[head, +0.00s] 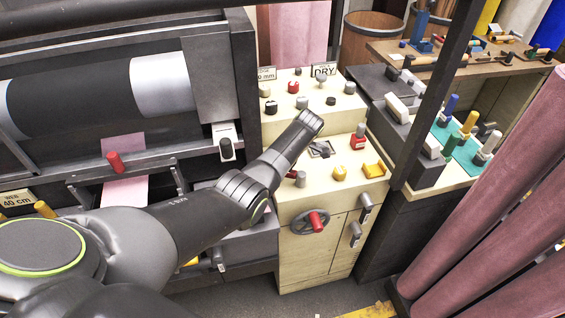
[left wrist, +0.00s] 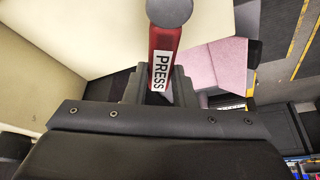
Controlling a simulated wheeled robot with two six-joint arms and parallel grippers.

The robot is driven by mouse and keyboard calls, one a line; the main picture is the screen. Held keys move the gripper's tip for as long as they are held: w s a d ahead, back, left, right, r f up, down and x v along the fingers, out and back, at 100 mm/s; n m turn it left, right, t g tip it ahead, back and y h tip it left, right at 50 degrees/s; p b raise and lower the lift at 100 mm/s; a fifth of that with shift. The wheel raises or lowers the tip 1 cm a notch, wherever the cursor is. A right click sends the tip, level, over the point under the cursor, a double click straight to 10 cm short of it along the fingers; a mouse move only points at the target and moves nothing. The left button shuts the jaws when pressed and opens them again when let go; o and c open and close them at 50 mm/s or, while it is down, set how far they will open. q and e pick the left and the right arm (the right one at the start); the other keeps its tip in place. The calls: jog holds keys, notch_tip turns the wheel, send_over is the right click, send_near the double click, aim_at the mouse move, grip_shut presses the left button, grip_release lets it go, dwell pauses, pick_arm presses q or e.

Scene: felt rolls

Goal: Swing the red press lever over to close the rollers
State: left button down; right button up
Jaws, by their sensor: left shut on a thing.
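The red press lever (left wrist: 164,48) stands in the left wrist view, with a grey round cap and a white label reading PRESS. My left gripper (left wrist: 160,88) is shut on it, with dark jaws on either side of the handle. The lever's lower end is hidden behind the gripper body. In the head view my left arm reaches in from the left over the cream console (head: 320,195). I cannot make out the jaws or the held lever clearly there. The dark roller (head: 75,95) lies at the left. My right gripper is not in view.
A red-handled wheel (head: 312,222) is on the console's front, with several knobs on top. A side bench (head: 440,182) holds coloured-handled tools. Pink felt rolls (head: 480,195) lean at the right. Pink felt (head: 124,170) hangs below the roller.

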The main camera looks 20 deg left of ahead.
pick_arm(q)
jog(key=shift+s+n, duration=0.25)
jog(key=shift+n, duration=0.15)
jog(key=shift+s+d+n, duration=0.1)
jog(key=shift+s+n, duration=0.05)
jog(key=shift+n, duration=0.15)
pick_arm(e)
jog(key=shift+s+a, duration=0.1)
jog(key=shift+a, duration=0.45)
pick_arm(q)
jog(key=shift+g, duration=0.3)
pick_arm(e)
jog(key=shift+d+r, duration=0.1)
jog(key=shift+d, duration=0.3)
pick_arm(q)
jog(key=c, duration=1.2)
grip_release()
jog(key=shift+r, duration=0.1)
jog(key=b+v, duration=0.2)
jog(key=v, duration=1)
notch_tip(320, 180, up, 5)
jog(key=p, duration=0.5)
send_over(296, 172)
jog(key=d, duration=0.2)
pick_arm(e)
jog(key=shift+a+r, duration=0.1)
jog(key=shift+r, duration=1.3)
pick_arm(q)
jog(key=shift+a, duration=0.1)
